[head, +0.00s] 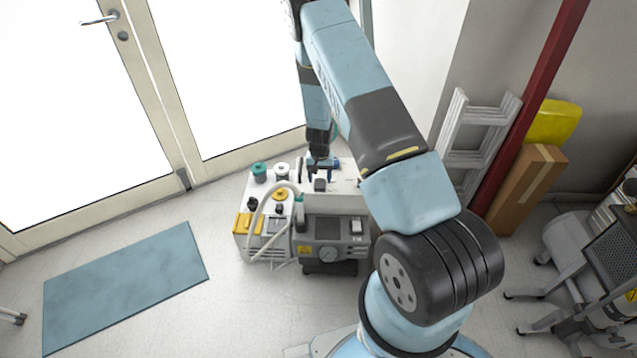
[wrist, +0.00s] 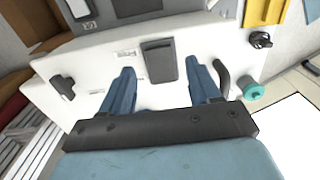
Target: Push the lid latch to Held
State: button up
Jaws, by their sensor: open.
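The compressor unit (head: 332,228) stands on the floor in the head view, with a white top (wrist: 105,62) that fills much of the wrist view. A dark grey block-like part (wrist: 160,60), possibly the lid latch, sits on this top; it also shows in the head view (head: 320,185). Small labels lie beside it, too small to read. My gripper (wrist: 162,70) is open and empty, its blue fingers apart on either side of the block in the picture. I cannot tell whether they touch anything. In the head view my gripper (head: 322,163) is over the back of the top.
A black lever (wrist: 62,88) and a curved black handle (wrist: 222,77) flank the fingers. A green-capped part (head: 259,171), a yellow cap (head: 280,194) and a pale hose (head: 257,222) are on the unit's left. A ladder (head: 470,135) leans right.

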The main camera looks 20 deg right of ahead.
aim_at(320, 184)
jog(key=shift+f, duration=1.45)
jog(key=shift+c, duration=0.3)
jog(key=c, duration=1)
jog(key=shift+w+r+g+y, duration=0.1)
jog(key=shift+w+g+y, duration=0.15)
jog(key=shift+g, duration=0.4)
jog(key=shift+w+g+y, duration=0.15)
jog(key=shift+g+y, duration=0.1)
jog(key=shift+g, duration=0.4)
